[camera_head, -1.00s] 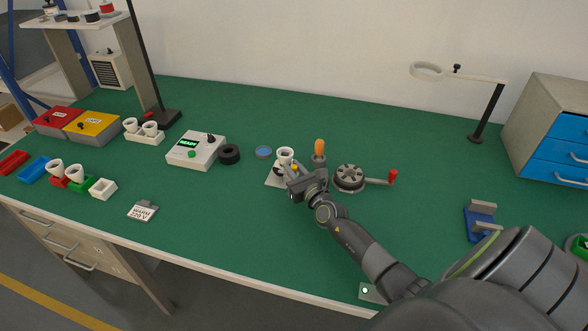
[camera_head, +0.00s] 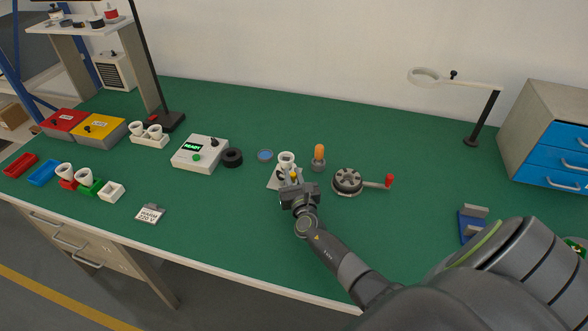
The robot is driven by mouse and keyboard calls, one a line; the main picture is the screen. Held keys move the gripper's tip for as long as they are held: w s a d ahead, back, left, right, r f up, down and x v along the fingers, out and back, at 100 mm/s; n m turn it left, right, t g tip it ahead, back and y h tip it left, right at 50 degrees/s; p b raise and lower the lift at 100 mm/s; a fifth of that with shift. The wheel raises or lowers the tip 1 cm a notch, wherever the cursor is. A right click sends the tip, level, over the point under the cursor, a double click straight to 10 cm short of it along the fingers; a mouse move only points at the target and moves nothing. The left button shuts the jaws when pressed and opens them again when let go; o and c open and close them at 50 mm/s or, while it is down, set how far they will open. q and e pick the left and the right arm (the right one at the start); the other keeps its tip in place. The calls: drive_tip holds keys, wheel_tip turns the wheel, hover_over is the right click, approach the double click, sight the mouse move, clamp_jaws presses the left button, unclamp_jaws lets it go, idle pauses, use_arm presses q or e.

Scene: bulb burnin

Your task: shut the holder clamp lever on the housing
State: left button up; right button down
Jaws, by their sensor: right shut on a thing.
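The housing, with a white cup-shaped holder (camera_head: 286,160) on top, stands on a pale plate (camera_head: 272,184) near the middle of the green bench. A small yellow-tipped clamp lever (camera_head: 294,175) shows at its near side, right at my right gripper. My right gripper (camera_head: 294,184) reaches in from the lower right and is shut on the lever. The gripper body hides the jaws, most of the lever and the near part of the plate, so the lever's exact angle cannot be told. My left gripper is not in view.
An orange-topped piece (camera_head: 319,153) stands close to the right of the holder. A grey disc with a red-handled crank (camera_head: 348,180) is farther right. A black ring (camera_head: 232,157) and a white READY box (camera_head: 200,153) stand left.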

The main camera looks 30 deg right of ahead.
sight(284, 181)
drive_tip(key=shift+a+r+m+g+h, duration=0.1)
drive_tip(key=shift+a+m+g+h, duration=0.2)
drive_tip(key=shift+m+h, duration=0.3)
drive_tip(key=shift+s+a+m+g+h+p, duration=0.15)
drive_tip(key=shift+m+g+h+p, duration=0.15)
drive_tip(key=shift+h, duration=0.4)
drive_tip(key=h, duration=0.1)
drive_tip(key=m+g, duration=0.1)
drive_tip(key=m+h, duration=0.1)
drive_tip(key=shift+a+f+g+h+b, duration=0.25)
drive_tip(key=shift+a+g+h+b, duration=0.05)
drive_tip(key=shift+a+g+b, duration=0.1)
drive_tip(key=m+g+h+b, duration=0.2)
drive_tip(key=shift+a+f+g+h, duration=0.1)
drive_tip(key=shift+a+g+h, duration=0.2)
drive_tip(key=shift+a, duration=0.05)
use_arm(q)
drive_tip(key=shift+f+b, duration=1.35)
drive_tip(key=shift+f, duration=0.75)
use_arm(e)
drive_tip(key=shift+a+m+g+h, duration=0.25)
drive_tip(key=shift+m+g+h, duration=0.35)
drive_tip(key=shift+m+g, duration=0.3)
drive_tip(key=shift+a+m+g+h, duration=0.2)
drive_tip(key=shift+m+g+h, duration=0.45)
drive_tip(key=shift+g, duration=0.35)
drive_tip(key=shift+r, duration=0.2)
drive_tip(key=c, duration=1.4)
unclamp_jaws()
